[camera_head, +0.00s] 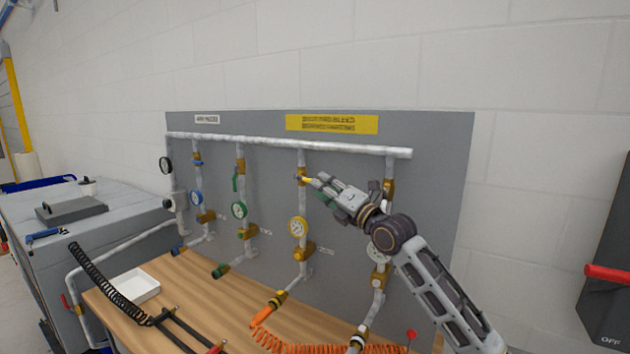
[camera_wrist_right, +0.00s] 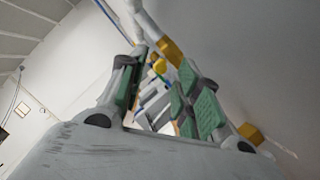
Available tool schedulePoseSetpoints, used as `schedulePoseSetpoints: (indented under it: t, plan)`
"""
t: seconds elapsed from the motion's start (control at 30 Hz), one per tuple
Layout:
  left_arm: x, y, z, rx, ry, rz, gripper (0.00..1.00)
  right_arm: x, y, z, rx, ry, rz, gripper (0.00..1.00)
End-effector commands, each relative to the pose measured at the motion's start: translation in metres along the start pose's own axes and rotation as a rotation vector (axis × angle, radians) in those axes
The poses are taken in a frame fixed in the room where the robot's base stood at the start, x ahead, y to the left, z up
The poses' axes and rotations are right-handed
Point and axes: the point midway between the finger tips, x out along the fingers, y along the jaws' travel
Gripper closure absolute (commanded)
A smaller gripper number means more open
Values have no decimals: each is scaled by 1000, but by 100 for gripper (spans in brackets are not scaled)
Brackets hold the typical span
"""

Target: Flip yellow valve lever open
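The yellow valve lever (camera_head: 304,179) sits on the third vertical pipe from the left, below the white horizontal pipe and above a yellow-rimmed gauge (camera_head: 298,227). My right gripper (camera_head: 319,184) reaches in from the right, its fingertips right at the lever and partly covering it. In the right wrist view the two green-padded fingers (camera_wrist_right: 160,68) stand apart, and a small yellow part (camera_wrist_right: 159,66), seemingly the lever, shows between their tips. I cannot tell whether a finger touches it. My left gripper is not in view.
Neighbouring pipes carry a blue valve lever (camera_head: 198,163) and a green one (camera_head: 235,180). A grey panel (camera_head: 440,190) stands close behind. Below, a wooden bench (camera_head: 215,300) holds a white tray (camera_head: 134,285), a black coiled hose (camera_head: 95,280) and an orange coiled hose (camera_head: 300,347).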

Motion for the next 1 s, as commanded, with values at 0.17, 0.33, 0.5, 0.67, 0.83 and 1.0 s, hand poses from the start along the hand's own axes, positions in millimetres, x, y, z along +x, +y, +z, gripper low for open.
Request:
schedulePoseSetpoints:
  t: [0.17, 0.33, 0.5, 0.67, 0.83, 1.0]
  plan:
    - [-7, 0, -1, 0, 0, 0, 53, 17, 2, 0, 3, 1, 0, 67]
    - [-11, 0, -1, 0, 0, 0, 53, 30, 1, 0, 3, 1, 0, 67]
    - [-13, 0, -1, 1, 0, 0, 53, 37, 1, -1, 2, 1, 0, 67]
    - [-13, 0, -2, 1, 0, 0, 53, 40, 0, -1, 1, 2, -1, 67]
    - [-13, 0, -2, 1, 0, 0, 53, 40, 0, -1, 1, 1, -1, 67]
    - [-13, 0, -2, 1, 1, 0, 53, 39, 0, -1, 1, 1, -1, 81]
